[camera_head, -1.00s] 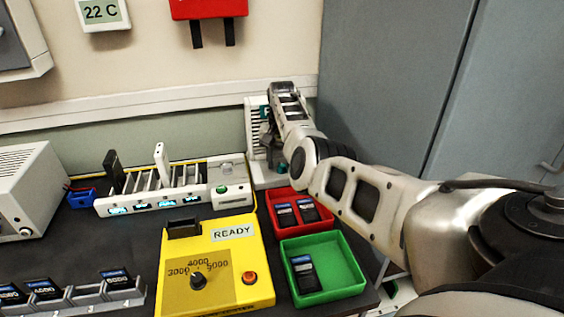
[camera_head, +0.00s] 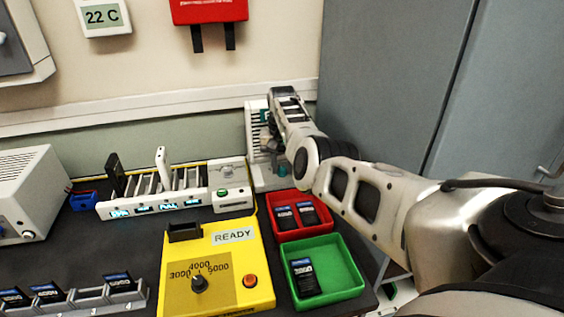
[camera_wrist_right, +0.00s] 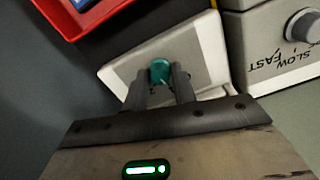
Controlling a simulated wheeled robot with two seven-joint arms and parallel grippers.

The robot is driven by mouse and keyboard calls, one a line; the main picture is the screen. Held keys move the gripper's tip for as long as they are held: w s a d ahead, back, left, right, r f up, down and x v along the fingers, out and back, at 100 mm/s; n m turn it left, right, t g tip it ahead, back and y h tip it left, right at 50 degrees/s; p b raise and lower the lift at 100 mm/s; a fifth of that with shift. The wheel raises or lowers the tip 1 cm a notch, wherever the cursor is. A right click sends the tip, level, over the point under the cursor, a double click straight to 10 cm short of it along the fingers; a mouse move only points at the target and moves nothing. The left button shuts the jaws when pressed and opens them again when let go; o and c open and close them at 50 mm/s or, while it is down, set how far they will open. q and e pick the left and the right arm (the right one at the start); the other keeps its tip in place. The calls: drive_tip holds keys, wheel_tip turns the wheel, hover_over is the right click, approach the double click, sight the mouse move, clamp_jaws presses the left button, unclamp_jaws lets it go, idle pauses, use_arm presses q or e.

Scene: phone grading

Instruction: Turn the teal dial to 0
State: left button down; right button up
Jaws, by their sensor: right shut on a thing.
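The teal dial (camera_wrist_right: 160,71) is on the sloped pale face of a white unit (camera_wrist_right: 205,50) in the right wrist view. In the head view the dial (camera_head: 283,171) shows small, low on the white unit (camera_head: 253,150) at the back. My right gripper (camera_wrist_right: 162,84) is shut on the dial, with one dark finger on each side of it. In the head view this gripper (camera_head: 268,143) is in front of the unit and hides part of it. The dial's marks and setting cannot be read. My left gripper is not in view.
A red tray (camera_head: 296,234) and a green tray (camera_head: 355,285) with phones are in front of the unit. A yellow READY box (camera_head: 225,262) is left of them. A slotted rack (camera_head: 160,202) stands left of the unit. Grey cabinets (camera_head: 390,90) close the right side.

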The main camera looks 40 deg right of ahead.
drive_tip(key=shift+d+r+n+p, duration=0.15)
drive_tip(key=shift+n+p, duration=0.25)
drive_tip(key=shift+n, duration=0.4)
drive_tip(key=shift+n+p, duration=0.3)
drive_tip(key=shift+n, duration=0.6)
drive_tip(key=n, duration=0.2)
drive_tip(key=shift+n+p, duration=0.3)
drive_tip(key=shift+n, duration=0.6)
drive_tip(key=o, duration=1)
